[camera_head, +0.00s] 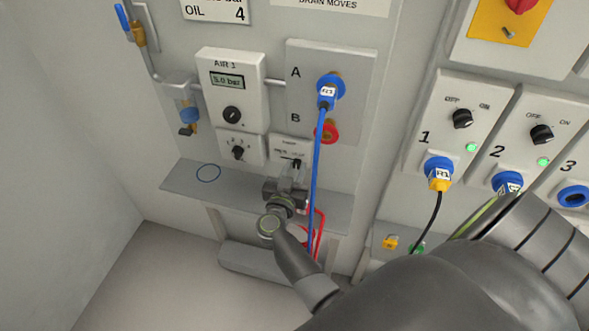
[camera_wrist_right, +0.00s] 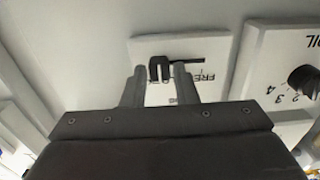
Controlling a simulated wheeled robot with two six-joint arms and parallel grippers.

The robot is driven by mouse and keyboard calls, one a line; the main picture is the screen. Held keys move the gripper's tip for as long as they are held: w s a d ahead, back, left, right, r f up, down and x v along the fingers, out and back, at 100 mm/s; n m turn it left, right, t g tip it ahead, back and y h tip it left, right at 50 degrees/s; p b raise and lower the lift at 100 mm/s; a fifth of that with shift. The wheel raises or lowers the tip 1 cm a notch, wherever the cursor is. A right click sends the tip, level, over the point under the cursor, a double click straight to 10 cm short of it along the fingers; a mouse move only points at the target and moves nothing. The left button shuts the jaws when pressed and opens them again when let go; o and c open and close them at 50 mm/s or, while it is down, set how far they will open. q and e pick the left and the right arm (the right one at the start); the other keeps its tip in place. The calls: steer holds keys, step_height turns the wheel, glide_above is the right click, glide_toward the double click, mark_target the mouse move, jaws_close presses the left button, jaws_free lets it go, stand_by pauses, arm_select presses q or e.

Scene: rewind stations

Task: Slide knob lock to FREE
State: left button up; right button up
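The lock plate (camera_head: 290,147) is a small white panel low on the wall, under the A/B panel. In the right wrist view the plate (camera_wrist_right: 215,48) appears upside down, with a dark slot and the word FREE at its right part. The black slider tab (camera_wrist_right: 159,67) stands toward the slot's left end there, away from FREE. My right gripper (camera_head: 296,168) is at the plate. In its wrist view the right gripper's fingers (camera_wrist_right: 159,80) stand on either side of the tab, with narrow gaps seeming to show. My left gripper is not in view.
A dial plate (camera_head: 238,149) sits just left of the lock plate. A blue hose (camera_head: 316,170) hangs from port A close beside my right gripper. Red hose loops (camera_head: 318,222) hang under the gripper.

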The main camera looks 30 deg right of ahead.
mark_target(279, 156)
steer(key=c, duration=0.4)
jaws_close()
steer(key=shift+w+a, duration=0.15)
steer(key=shift+w, duration=0.05)
steer(key=shift+w+a+p, duration=0.7)
steer(key=shift+w+a, duration=0.85)
steer(key=shift+w, duration=0.25)
steer(key=o, duration=0.8)
jaws_free()
steer(key=shift+w+a, duration=0.1)
steer(key=shift+w, duration=0.05)
